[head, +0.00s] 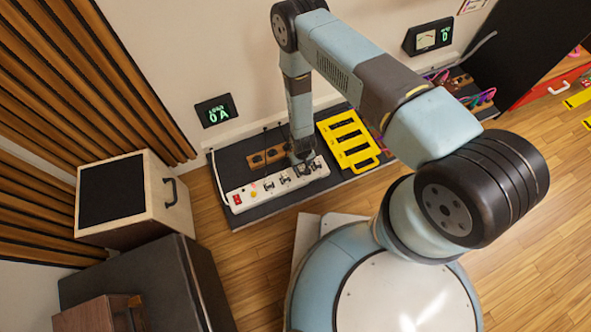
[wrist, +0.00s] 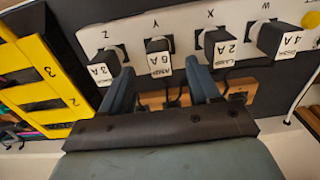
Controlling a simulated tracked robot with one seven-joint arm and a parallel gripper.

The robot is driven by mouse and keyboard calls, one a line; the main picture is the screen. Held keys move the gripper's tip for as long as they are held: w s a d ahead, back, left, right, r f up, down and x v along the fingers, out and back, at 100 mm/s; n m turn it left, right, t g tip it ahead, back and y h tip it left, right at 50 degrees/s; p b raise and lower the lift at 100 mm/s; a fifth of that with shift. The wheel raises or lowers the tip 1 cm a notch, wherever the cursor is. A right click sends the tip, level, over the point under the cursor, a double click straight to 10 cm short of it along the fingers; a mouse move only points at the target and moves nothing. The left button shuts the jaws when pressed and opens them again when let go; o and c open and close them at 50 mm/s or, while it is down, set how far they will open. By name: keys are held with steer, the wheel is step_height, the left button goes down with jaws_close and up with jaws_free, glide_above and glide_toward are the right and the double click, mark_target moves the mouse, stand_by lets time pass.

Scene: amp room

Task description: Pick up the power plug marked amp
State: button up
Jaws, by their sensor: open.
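A white power strip (head: 255,190) lies on a dark board against the wall; it also shows in the wrist view (wrist: 135,28). In the wrist view several black plugs sit in it by letters Z, Y, X and W. Their white labels read 3 A on the left plug (wrist: 102,58), apparently 6 A on the second (wrist: 158,45), 2 A on the third (wrist: 216,38) and 4 A on the right one (wrist: 270,35). The smaller words on the labels are too blurred to read. My gripper (wrist: 160,72) is open, its fingers either side of the second plug, apparently without contact.
A wooden block (head: 270,156) with black sockets lies behind the strip. A yellow slotted frame (head: 345,140) is close on its right. A wall display (head: 216,111) reads 0 A. A speaker cabinet (head: 150,205) stands left. Wooden floor is clear in front.

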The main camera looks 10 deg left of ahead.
mark_target(301, 168)
steer(key=shift+f, duration=2.5)
steer(key=shift+c, duration=0.2)
steer(key=c, duration=1)
steer(key=shift+r, duration=0.1)
